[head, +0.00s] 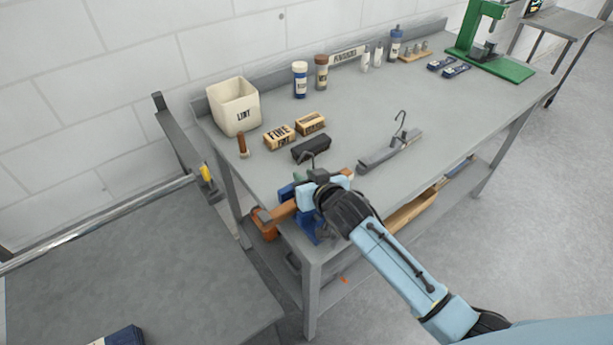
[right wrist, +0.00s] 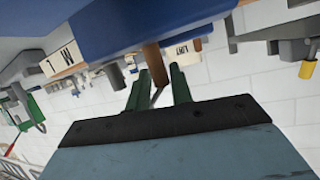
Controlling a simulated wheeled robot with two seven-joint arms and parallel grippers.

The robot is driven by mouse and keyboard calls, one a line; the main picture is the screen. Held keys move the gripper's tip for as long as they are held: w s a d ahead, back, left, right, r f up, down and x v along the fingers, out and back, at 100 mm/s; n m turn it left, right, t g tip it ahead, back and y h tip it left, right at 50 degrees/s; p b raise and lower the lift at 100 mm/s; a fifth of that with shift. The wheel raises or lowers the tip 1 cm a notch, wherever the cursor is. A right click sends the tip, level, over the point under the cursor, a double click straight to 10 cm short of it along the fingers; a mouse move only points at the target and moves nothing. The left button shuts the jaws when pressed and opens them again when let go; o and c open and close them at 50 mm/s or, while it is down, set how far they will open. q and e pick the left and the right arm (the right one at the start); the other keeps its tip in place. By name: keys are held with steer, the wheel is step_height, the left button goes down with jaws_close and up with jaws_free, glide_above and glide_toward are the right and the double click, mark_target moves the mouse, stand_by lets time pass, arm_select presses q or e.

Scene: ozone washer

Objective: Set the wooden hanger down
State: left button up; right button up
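The wooden hanger (head: 282,211) is at the near left corner of the workbench, above a blue vise (head: 312,229). Its brown ends show on both sides of my right gripper (head: 312,190), and a metal hook rises behind it. In the right wrist view, brown wood (right wrist: 154,64) and a thin wire lie between the green fingers of my right gripper (right wrist: 160,82), which looks shut on the hanger. The gripper hides the hanger's middle. Whether the hanger touches the vise or bench is unclear. My left gripper is not in view.
On the workbench (head: 350,115), a grey hanger (head: 390,150) lies right of my gripper. A black block (head: 311,148), two labelled blocks (head: 279,137) and a lint bin (head: 240,112) stand behind. A green press (head: 488,50) is at the far end. The bench's right front is clear.

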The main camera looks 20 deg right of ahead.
steer(key=shift+o, duration=1.3)
steer(key=shift+s+f, duration=0.15)
steer(key=shift+f, duration=0.15)
steer(key=shift+r, duration=0.5)
steer(key=shift+s+r+p, duration=0.2)
steer(key=shift+p, duration=0.1)
steer(key=v, duration=1.1)
steer(key=shift+s+r, duration=0.1)
steer(key=shift+r, duration=0.25)
steer(key=shift+f, duration=0.1)
